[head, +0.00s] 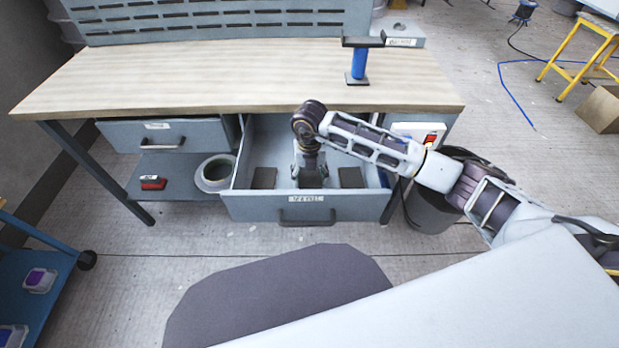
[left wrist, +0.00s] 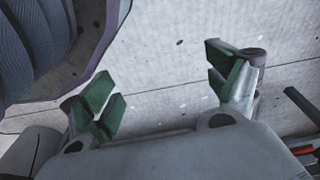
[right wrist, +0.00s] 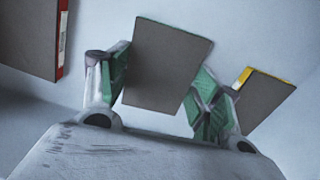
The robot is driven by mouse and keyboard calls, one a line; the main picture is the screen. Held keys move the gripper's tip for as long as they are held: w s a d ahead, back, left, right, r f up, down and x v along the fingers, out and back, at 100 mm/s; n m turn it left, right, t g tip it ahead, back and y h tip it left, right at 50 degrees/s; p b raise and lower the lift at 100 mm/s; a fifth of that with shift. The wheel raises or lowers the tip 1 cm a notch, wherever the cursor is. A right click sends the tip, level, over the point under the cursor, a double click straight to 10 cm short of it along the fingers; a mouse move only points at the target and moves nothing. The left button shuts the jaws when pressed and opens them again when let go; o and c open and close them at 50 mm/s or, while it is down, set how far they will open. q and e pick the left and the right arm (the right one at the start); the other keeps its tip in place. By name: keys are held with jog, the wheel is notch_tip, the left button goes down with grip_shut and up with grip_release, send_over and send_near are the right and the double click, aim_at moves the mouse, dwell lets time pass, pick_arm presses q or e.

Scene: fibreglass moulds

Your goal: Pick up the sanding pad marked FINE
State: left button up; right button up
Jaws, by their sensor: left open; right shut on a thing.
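Three grey-brown sanding pads stand or lie in the open drawer (head: 345,209). In the head view I see a left pad (head: 264,178) and a right pad (head: 351,177). My right gripper (head: 311,168) reaches down into the drawer and is shut on the middle pad. In the right wrist view this pad (right wrist: 165,65) has a green edge and sits between the fingers. A red-edged pad (right wrist: 32,38) is at left, a yellow-edged pad (right wrist: 262,95) at right. No FINE marking is readable. My left gripper (left wrist: 163,82) is open and empty above the floor.
The drawer walls surround my right gripper under the workbench top (head: 230,80). A blue-handled tool (head: 358,64) stands on the bench. A tape roll (head: 215,173) and a red-black block (head: 153,183) lie on the lower shelf. A dark bin (head: 432,208) stands right of the drawer.

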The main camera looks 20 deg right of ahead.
aim_at(310, 179)
jog(key=shift+r, duration=0.45)
pick_arm(q)
jog(key=shift+s+a+f+p, duration=0.2)
jog(key=shift+f, duration=0.35)
jog(key=shift+s+a+f+p, duration=0.15)
jog(key=shift+s+a+f, duration=0.1)
jog(key=shift+f, duration=0.25)
jog(key=shift+s+a+f+p, duration=0.15)
jog(key=shift+a+f+p, duration=0.05)
jog(key=shift+f, duration=0.35)
pick_arm(e)
notch_tip(310, 179, up, 9)
pick_arm(q)
jog(key=shift+r, duration=0.1)
